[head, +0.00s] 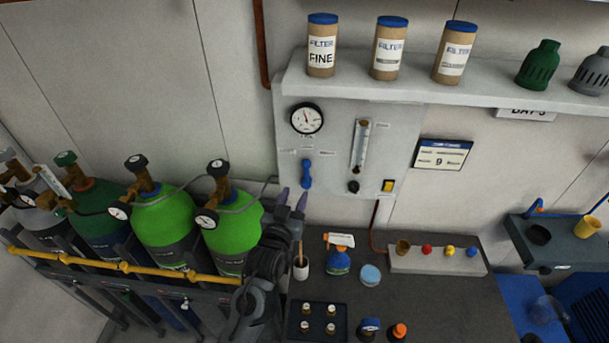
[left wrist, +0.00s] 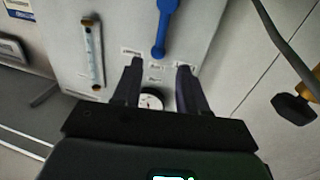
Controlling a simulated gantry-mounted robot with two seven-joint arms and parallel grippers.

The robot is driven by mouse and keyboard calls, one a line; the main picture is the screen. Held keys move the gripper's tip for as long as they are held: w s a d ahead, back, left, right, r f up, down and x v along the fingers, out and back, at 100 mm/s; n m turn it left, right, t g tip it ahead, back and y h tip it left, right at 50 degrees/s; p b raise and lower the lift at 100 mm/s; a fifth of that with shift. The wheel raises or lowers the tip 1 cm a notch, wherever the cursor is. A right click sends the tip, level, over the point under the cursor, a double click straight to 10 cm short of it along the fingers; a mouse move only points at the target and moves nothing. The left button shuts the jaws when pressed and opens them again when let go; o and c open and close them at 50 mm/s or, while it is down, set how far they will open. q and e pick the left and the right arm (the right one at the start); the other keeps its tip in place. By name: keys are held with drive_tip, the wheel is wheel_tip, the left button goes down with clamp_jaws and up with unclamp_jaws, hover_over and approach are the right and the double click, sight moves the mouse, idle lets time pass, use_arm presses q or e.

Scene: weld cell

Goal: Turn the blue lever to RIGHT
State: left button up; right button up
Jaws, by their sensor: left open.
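The blue lever (head: 306,175) is on the light wall panel, below the round gauge and just under a row of small labels too small to read. In the head view it lies roughly vertical. In the left wrist view the blue lever (left wrist: 166,25) is beyond my fingertips, near the labels. My left gripper (head: 293,198) is open and empty, below and slightly left of the lever in the head view. In the left wrist view its two dark fingers (left wrist: 159,70) are spread apart, not around the lever. My right gripper is in neither view.
The panel also holds a gauge (head: 307,118), a flow tube (head: 361,145) and a yellow switch (head: 388,185). Green gas cylinders (head: 165,230) with hoses stand left. A bench below holds a blue spray bottle (head: 338,262) and a cup (head: 301,268).

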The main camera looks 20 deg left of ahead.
sight(305, 170)
use_arm(q)
drive_tip(key=w, duration=0.5)
drive_tip(key=w+p, duration=0.1)
drive_tip(key=w, duration=0.1)
drive_tip(key=shift+w+a+r, duration=0.1)
drive_tip(key=shift+w+a, duration=0.2)
drive_tip(key=shift+w, duration=0.95)
clamp_jaws()
